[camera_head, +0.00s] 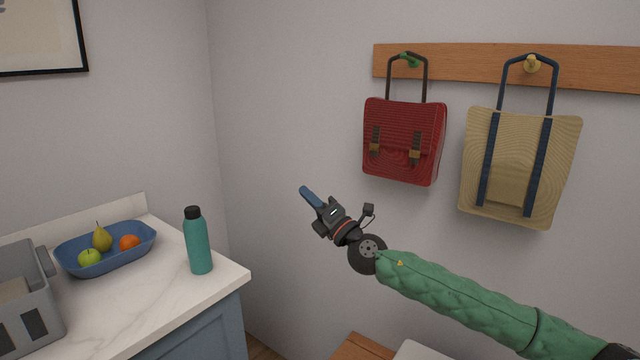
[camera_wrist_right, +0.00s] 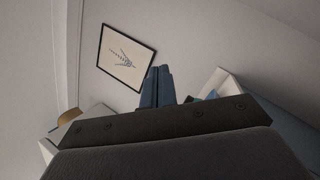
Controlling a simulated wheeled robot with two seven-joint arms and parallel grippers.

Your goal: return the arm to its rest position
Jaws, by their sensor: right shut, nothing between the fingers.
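My right arm, in a green quilted sleeve, comes in from the lower right in the head view. My right gripper (camera_head: 311,196) is raised in front of the bare wall, below and left of the red bag. Its blue fingers are shut with nothing between them. The shut fingers also show in the right wrist view (camera_wrist_right: 157,87), pointing toward the framed picture. The gripper is apart from the bags and the counter. My left gripper is not in view.
A red bag (camera_head: 405,140) and a beige bag (camera_head: 507,160) hang from pegs on a wooden rail (camera_head: 460,64). A teal bottle (camera_head: 198,245), a blue fruit tray (camera_head: 105,262) and a grey crate (camera_head: 28,312) stand on the marble counter (camera_head: 165,300). A framed picture (camera_wrist_right: 124,58) hangs on the wall.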

